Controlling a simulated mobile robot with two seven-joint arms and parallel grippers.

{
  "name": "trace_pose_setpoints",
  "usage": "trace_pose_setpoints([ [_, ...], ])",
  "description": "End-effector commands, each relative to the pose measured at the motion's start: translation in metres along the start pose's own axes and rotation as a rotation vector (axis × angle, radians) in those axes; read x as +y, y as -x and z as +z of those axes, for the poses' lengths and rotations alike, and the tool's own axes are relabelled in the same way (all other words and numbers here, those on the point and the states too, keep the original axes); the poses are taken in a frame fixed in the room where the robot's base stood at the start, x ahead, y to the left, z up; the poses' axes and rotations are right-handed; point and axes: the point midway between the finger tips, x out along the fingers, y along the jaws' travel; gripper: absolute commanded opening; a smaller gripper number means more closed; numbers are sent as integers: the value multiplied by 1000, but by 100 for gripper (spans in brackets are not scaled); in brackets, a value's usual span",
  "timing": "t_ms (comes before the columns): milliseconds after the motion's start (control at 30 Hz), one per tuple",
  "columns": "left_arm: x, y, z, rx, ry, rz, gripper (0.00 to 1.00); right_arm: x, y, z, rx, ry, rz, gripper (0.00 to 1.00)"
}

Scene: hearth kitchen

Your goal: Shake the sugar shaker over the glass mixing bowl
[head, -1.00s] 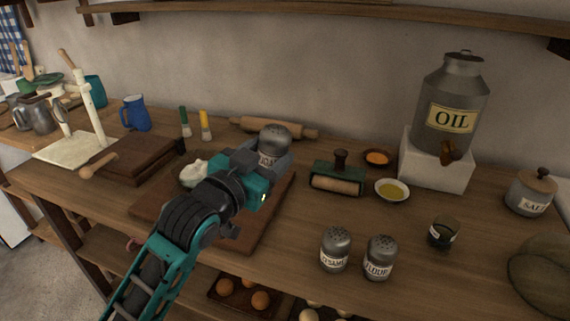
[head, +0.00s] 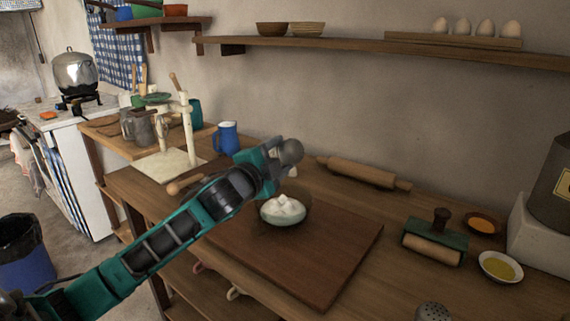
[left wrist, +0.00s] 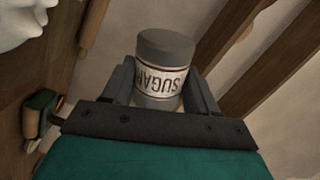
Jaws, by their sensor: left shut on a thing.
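My left gripper (head: 278,160) is shut on the sugar shaker (head: 291,152), a small grey shaker with a domed lid. In the head view the shaker appears tilted, above and slightly behind the bowl. In the left wrist view the shaker (left wrist: 162,75) sits between both fingers, its SUGAR label upside down in the picture. The glass mixing bowl (head: 283,217), with a white heap inside, stands on a wooden board (head: 335,245). White contents also show at the upper left of the wrist view. No falling sugar is visible. My right gripper is not in view.
A rolling pin (head: 362,173) lies behind the board. A green-framed roller (head: 434,243) and small bowls of orange powder (head: 483,224) and yellow liquid (head: 500,267) stand to the right. A blue jug (head: 227,137) stands behind left. The board's right part is clear.

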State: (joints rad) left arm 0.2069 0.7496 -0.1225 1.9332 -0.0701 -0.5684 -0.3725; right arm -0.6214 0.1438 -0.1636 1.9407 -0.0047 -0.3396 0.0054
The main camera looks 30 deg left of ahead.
Motion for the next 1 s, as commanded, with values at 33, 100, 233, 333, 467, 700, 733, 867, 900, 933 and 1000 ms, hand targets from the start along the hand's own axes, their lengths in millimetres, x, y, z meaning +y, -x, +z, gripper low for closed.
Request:
trace_pose_setpoints([
  [33,6,0,7,1,-95,-2,24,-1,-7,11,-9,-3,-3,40],
  [100,8,0,14,0,-224,-3,24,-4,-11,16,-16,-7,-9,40],
  [233,1,0,18,0,-479,0,24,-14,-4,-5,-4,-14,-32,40],
  [333,-2,0,19,1,-695,1,24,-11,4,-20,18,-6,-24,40],
  [467,-2,0,22,1,-898,0,24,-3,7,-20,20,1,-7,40],
  [700,2,0,25,1,-1041,-1,24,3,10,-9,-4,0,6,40],
  [733,2,0,25,1,-1043,-1,24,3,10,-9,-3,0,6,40],
  [867,2,0,25,1,-1042,-2,24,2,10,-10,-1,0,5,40],
  [900,2,0,25,1,-1041,-2,24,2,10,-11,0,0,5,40],
  [933,2,0,25,1,-1041,-2,24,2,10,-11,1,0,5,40],
  [1000,2,-1,26,0,-1040,-2,24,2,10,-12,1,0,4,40],
])
